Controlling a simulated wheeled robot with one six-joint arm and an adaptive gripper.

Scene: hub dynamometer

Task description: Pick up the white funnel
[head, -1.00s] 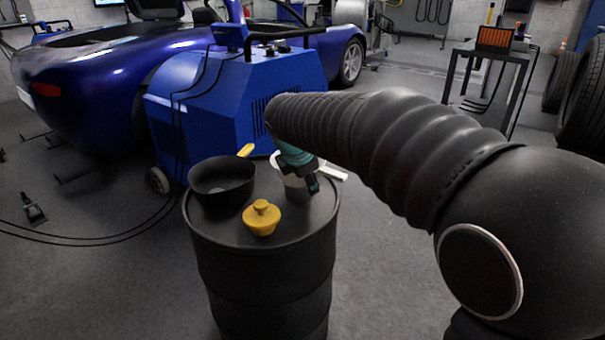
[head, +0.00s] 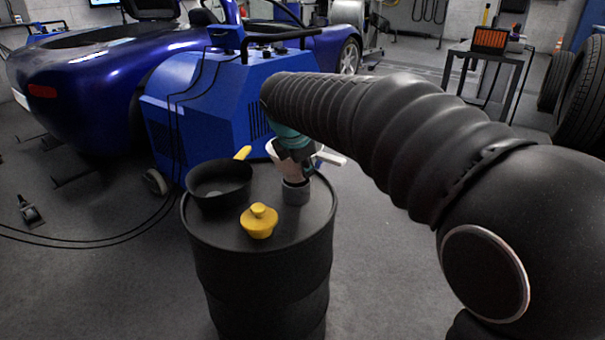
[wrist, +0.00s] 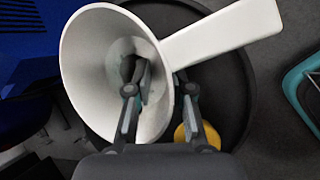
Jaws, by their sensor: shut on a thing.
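The white funnel (head: 328,158) is over the top of the black drum, partly hidden by my gripper in the head view. In the wrist view its wide cone (wrist: 85,60) opens toward the camera and its flat handle points to the upper right. My gripper (head: 299,163) is shut on the funnel's wall. In the wrist view, one finger of my gripper (wrist: 163,85) is inside the cone and the other is outside. A grey cylindrical piece (head: 296,192) stands on the drum below the funnel; I cannot tell whether the spout touches it.
The black drum (head: 260,265) carries a black pan (head: 220,185) with a yellow handle, and a yellow lidded piece (head: 259,221). A blue machine (head: 200,110) and a blue car stand behind. Cables lie on the floor at left.

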